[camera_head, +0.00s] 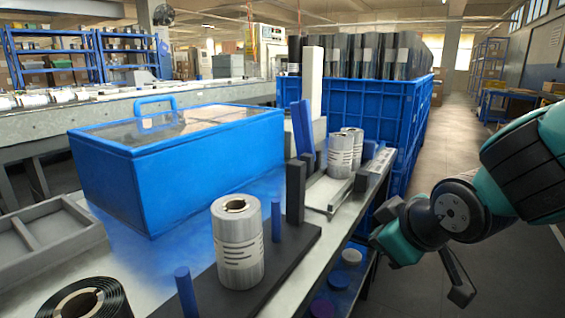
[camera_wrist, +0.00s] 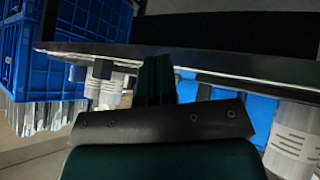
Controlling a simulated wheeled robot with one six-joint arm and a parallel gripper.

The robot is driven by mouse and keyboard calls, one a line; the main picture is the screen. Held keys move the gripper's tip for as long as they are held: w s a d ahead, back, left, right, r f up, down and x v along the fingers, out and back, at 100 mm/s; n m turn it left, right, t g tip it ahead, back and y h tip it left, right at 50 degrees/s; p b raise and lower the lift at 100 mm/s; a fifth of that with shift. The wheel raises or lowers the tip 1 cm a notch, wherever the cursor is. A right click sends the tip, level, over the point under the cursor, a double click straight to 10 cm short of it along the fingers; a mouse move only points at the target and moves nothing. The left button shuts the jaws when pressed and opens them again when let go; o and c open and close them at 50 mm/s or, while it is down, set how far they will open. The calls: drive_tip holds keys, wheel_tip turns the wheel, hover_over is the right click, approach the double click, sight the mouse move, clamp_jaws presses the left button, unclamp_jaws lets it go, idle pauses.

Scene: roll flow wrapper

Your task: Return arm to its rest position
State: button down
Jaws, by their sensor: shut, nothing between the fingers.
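My arm, teal and black, comes in from the right edge in the head view and hangs over the aisle, beside the right end of the workbench (camera_head: 340,237). My gripper (camera_wrist: 156,78) shows in the wrist view with its two dark teal fingers close together, shut and empty. In the head view its fingertips cannot be made out clearly. The wrist view looks along the bench edge, with a white printed roll (camera_wrist: 291,140) at lower right.
A blue box with a clear lid (camera_head: 190,160), a grey tray (camera_head: 60,235), a white roll (camera_head: 238,245) and a dark roll (camera_head: 92,300) stand on the bench. A blue crate (camera_head: 375,105) with dark rolls stands behind. The aisle floor (camera_head: 450,150) looks clear.

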drive_tip(key=s+a+r+m+g+y, duration=0.2)
drive_tip(key=s+g, duration=0.6)
drive_tip(key=s, duration=1)
wheel_tip(320, 180, up, 34)
drive_tip(key=p, duration=3.4)
drive_tip(key=shift+a+f, duration=0.1)
drive_tip(key=shift+f, duration=0.05)
